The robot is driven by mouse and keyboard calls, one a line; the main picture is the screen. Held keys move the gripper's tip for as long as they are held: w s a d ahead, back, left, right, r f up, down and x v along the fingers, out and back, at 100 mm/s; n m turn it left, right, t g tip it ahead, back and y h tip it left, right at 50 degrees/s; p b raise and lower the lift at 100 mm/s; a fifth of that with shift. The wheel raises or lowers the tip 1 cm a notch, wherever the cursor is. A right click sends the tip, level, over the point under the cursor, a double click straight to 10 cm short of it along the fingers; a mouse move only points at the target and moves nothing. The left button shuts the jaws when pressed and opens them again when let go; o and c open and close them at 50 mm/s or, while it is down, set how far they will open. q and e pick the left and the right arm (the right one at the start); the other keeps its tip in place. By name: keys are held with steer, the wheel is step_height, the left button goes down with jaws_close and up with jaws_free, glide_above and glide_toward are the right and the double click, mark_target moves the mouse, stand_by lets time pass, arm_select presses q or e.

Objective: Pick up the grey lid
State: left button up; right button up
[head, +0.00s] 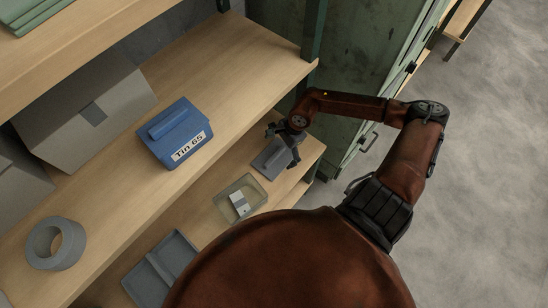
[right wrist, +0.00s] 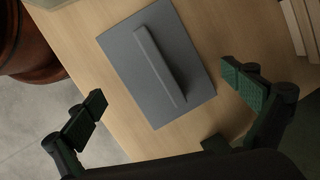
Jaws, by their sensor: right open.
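The grey lid (head: 268,160) lies flat on the lower wooden shelf, near its right end, partly hidden by my right gripper (head: 282,146). In the right wrist view the lid (right wrist: 138,80) is a flat rectangular plate with a long raised bar handle (right wrist: 160,65) across its middle. My right gripper (right wrist: 168,98) is open. Its two fingers are spread on either side of the lid in that view, with nothing between the pads, and appear apart from the handle. My left gripper is not in view.
A clear container (head: 225,203) with a white item stands beside the lid on the lower shelf, and a grey divided tray (head: 150,283) farther left. The upper shelf holds a blue tin labelled "Tin 65" (head: 165,148), a grey tape roll (head: 72,250) and boxes. A green cabinet (head: 350,60) stands behind.

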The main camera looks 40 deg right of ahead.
mark_target(276, 157)
steer(key=b+x, duration=0.1)
steer(key=x, duration=0.3)
steer(key=shift+a+f, duration=0.15)
steer(key=shift+a, duration=0.05)
steer(key=shift+s, duration=0.1)
steer(key=c, duration=1.8)
steer(key=shift+c, duration=0.2)
